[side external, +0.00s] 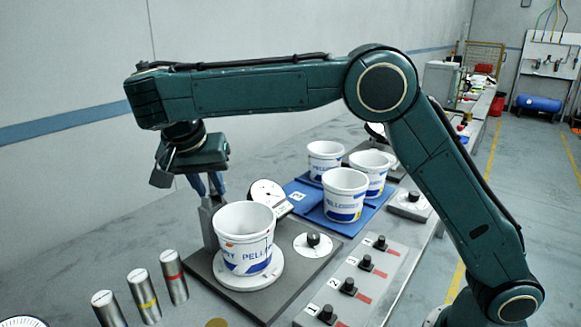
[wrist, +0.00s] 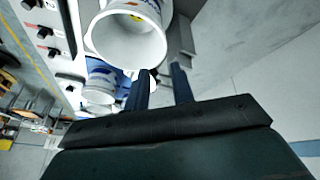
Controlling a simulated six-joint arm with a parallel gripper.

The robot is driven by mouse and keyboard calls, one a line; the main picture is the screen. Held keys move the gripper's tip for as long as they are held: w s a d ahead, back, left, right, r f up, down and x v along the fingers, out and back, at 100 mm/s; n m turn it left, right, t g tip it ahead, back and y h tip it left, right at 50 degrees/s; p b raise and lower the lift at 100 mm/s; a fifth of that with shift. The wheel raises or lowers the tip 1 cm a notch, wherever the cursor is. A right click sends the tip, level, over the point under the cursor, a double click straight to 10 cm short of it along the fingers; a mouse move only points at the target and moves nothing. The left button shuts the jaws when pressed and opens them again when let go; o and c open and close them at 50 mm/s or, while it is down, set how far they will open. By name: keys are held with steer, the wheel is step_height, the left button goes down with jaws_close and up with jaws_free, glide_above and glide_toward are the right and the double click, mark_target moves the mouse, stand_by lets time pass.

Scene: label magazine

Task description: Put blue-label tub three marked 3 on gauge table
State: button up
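A white tub with blue lettering and blue stripes (side external: 246,240) stands upright on the round white disc of the gauge table (side external: 270,279). No number is readable on it. In the wrist view a white tub (wrist: 128,45) shows its open mouth close to my fingertips. My gripper (side external: 208,188) is behind this tub's rim, its lower fingers partly hidden. In the wrist view my gripper (wrist: 162,72) has two fingers apart with nothing seen between them. Three similar tubs, front (side external: 345,196), right (side external: 372,170) and back (side external: 325,160), stand on a blue mat.
A dial gauge (side external: 268,194) and a grey post (side external: 209,222) stand close behind the tub. A knob (side external: 313,240) is right of it, and a panel of numbered knobs (side external: 349,287) is at the front right. Several banded metal cylinders (side external: 173,277) stand at the left.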

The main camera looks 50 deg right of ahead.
steer(key=s+d+r+n+t+y, duration=0.15)
steer(key=s+d+r+n, duration=0.5)
steer(key=s+d, duration=0.65)
steer(key=s+f+n+t+y, duration=0.1)
steer(key=s+f+n, duration=0.1)
steer(key=s, duration=0.7)
steer(key=s+d+f+n+t+y, duration=0.1)
steer(key=s+f+n, duration=0.1)
steer(key=s, duration=0.7)
steer(key=shift+f+y, duration=0.35)
steer(key=shift+f, duration=0.5)
